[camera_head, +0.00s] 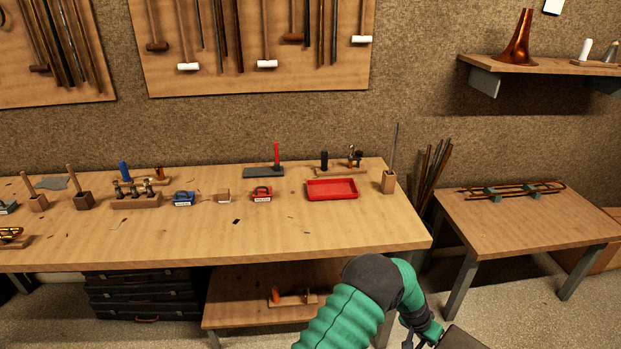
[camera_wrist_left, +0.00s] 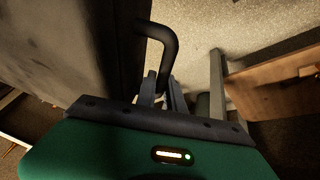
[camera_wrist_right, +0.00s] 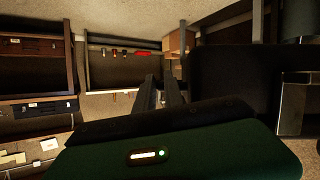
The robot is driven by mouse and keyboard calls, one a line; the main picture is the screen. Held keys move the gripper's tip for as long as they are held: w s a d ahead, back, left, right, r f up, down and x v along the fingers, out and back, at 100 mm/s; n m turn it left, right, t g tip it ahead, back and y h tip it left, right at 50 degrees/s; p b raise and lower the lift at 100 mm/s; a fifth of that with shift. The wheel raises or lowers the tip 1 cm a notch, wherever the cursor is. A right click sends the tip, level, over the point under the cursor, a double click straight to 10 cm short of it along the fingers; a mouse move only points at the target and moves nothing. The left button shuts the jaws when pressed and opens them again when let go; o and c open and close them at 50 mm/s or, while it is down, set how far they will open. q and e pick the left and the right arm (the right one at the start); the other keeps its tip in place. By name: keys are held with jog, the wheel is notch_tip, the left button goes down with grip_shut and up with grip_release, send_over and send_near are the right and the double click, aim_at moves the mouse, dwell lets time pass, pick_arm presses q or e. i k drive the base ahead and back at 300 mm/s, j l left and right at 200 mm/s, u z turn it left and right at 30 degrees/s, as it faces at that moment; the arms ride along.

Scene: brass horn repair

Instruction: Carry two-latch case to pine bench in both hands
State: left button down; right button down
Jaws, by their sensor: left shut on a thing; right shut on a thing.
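The two-latch case is a dark box; only a corner of it (camera_head: 463,339) shows at the bottom of the head view. In the left wrist view its dark side (camera_wrist_left: 105,45) fills the upper left, with a bent black handle (camera_wrist_left: 168,45). My left gripper (camera_head: 421,339) is shut on the case at this handle; its fingers (camera_wrist_left: 166,92) show there. In the right wrist view my right gripper (camera_wrist_right: 160,92) is shut on the case (camera_wrist_right: 232,72), beside its dark face. A long pale wooden bench (camera_head: 330,235) stands ahead, and a smaller wooden bench (camera_head: 530,222) stands right. Which is pine I cannot tell.
A red tray (camera_head: 332,190), small labelled blocks and wooden tool holders stand on the long bench. A rack frame (camera_head: 490,193) lies on the smaller bench. Dark cases (camera_head: 140,295) are stacked under the long bench. Rods (camera_head: 432,170) lean between the benches.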

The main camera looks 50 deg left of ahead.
aim_at(300, 226)
jog(key=u, duration=1.4)
